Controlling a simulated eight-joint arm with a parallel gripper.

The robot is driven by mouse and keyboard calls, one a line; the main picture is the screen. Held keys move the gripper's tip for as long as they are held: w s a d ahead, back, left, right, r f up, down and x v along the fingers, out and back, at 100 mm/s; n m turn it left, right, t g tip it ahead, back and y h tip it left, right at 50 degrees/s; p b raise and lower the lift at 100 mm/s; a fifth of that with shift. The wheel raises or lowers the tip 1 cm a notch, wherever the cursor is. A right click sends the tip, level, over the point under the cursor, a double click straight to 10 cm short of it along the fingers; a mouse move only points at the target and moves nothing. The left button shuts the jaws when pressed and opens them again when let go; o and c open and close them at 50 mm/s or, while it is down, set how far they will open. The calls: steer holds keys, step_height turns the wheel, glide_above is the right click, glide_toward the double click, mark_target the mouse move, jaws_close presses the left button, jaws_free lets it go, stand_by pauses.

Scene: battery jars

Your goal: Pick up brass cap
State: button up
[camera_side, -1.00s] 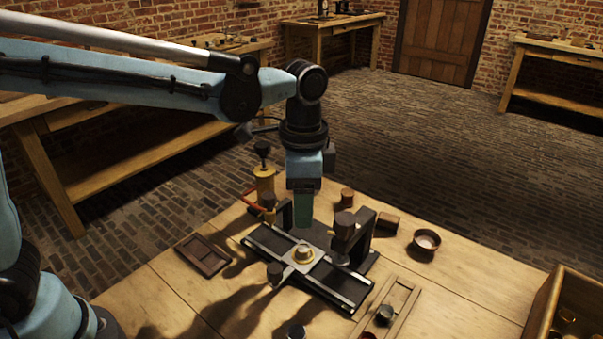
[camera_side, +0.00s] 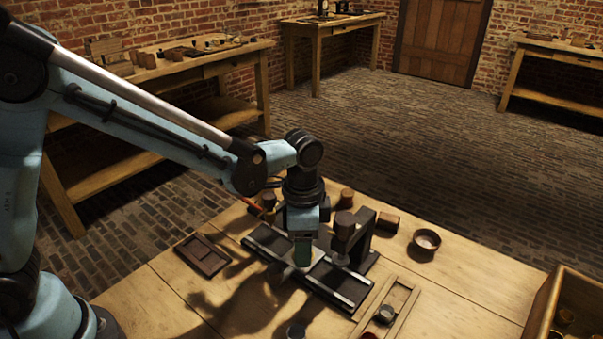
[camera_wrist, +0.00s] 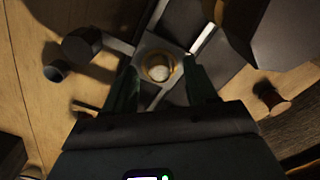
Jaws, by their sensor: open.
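The brass cap (camera_wrist: 158,68) is a round, ringed piece with a pale centre. It sits on a light square plate (camera_wrist: 146,43) on the dark railed fixture (camera_side: 335,284). My gripper (camera_wrist: 162,80) is open, with one green finger on each side of the cap in the wrist view. In the side view my gripper (camera_side: 301,262) points straight down just over the plate and hides the cap. I cannot tell whether the fingers touch it.
A dark post with a round head (camera_side: 344,226) stands close behind and to the right of my gripper. A shallow wooden tray (camera_side: 203,256) lies left, a round bowl (camera_side: 427,240) right. A wooden box (camera_side: 540,310) stands at the far right.

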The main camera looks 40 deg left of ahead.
steer(key=shift+f, duration=0.1)
steer(key=shift+c, duration=0.3)
jaws_close()
